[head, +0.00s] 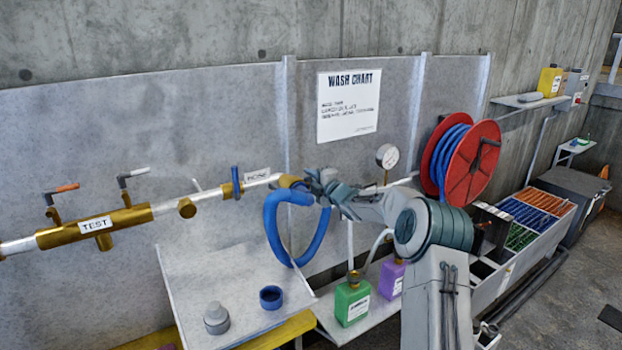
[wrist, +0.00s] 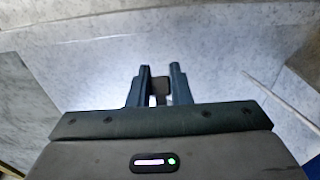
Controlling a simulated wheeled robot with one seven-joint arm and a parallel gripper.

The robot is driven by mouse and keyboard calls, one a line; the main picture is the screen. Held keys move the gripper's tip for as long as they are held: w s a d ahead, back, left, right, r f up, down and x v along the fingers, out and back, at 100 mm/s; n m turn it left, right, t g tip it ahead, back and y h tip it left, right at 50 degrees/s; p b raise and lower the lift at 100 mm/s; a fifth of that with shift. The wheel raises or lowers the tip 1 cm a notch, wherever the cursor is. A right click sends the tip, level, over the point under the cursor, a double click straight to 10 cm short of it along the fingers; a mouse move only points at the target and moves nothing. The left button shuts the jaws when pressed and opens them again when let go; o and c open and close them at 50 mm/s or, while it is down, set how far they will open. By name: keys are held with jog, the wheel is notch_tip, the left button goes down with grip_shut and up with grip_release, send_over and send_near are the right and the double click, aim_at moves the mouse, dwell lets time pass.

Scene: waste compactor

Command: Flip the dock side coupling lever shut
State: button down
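The brass coupling (head: 291,181) sits at the right end of the pipe, where the blue hose (head: 272,222) joins and hangs in a loop. My gripper (head: 312,183) is right beside the coupling, on its right side, and partly covers it. In the wrist view, my two fingers (wrist: 160,85) stand apart with a small dark grey piece (wrist: 160,91) between them. I cannot tell whether this piece is the coupling lever, or whether the fingers press on it. No dock side lever can be made out clearly in the head view.
A pipe with a brass TEST block (head: 95,228) and small valve handles runs along the left wall panel. Below is a sloped grey shelf (head: 205,265) with a grey cap (head: 216,318) and a blue ring (head: 271,297). A red hose reel (head: 472,160) stands to the right.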

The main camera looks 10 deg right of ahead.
jog(key=shift+a+r+n+y, duration=0.1)
jog(key=shift+n+y, duration=0.2)
jog(key=shift+w+a+n+g+y+p, duration=0.1)
jog(key=shift+a+n+g+y+p, duration=0.2)
jog(key=shift+n+g+y+p, duration=0.35)
jog(key=shift+w+a+n+g+y+p, duration=0.1)
jog(key=shift+a+n+g+y+p, duration=0.25)
jog(key=shift+y, duration=0.5)
jog(key=shift+a+f+n+g+y, duration=0.1)
jog(key=shift+a+n+g+y, duration=0.25)
jog(key=shift+n+g+y, duration=0.55)
jog(key=shift+a+f+n+g+y, duration=0.1)
jog(key=shift+a+n+g+y, duration=0.25)
jog(key=shift+n+g+y, duration=0.55)
jog(key=shift+s+g, duration=0.1)
jog(key=shift+g, duration=0.2)
jog(key=c, duration=1.3)
grip_release()
jog(key=shift+r, duration=0.1)
